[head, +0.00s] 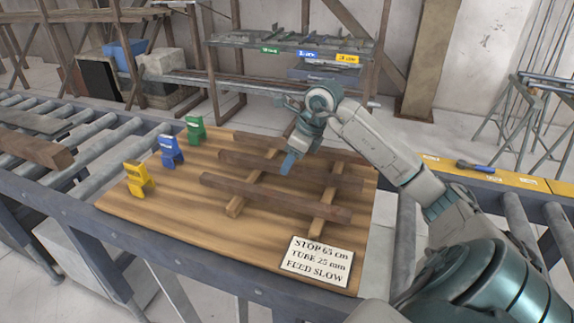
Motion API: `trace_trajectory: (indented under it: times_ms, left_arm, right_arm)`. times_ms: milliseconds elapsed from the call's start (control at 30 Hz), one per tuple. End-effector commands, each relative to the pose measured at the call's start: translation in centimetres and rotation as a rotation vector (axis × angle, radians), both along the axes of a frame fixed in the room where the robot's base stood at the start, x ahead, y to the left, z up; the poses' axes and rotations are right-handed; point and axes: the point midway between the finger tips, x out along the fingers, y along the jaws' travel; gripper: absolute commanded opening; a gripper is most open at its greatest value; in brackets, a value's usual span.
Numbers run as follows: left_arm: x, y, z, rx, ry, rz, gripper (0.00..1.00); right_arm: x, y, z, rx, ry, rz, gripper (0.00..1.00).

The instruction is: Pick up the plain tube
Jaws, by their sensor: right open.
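My left gripper is not in view.
Yellow (138,180), blue (170,151) and green (195,130) stops stand on the board's left side. A sign (317,262) at the front right reads "STOP 65 cm, TUBE 25 mm, FEED SLOW". Roller conveyors flank the board (180,215). A rack (300,45) stands behind.

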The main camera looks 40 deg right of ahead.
Motion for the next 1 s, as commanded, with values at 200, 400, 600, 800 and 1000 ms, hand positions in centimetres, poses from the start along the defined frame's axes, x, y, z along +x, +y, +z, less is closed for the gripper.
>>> trace_trajectory:
  times_ms: [200,400,600,800,1000]
  left_arm:
    - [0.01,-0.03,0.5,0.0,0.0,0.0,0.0]
    - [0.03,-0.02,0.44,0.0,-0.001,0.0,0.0]
    - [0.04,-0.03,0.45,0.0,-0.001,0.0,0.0]
    - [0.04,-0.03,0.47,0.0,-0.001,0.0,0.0]
    - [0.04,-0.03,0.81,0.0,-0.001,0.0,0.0]
  right_arm:
    - [0.45,0.28,-1.21,0.0,0.0,0.001,0.48]
    - [0.44,0.24,-1.22,0.0,0.0,0.0,0.4]
    - [0.45,0.24,-1.2,0.0,0.0,0.0,0.01]
    - [0.45,0.25,-1.12,0.0,-0.002,0.001,0.0]
    - [0.47,0.24,-0.59,0.0,-0.002,0.001,0.0]
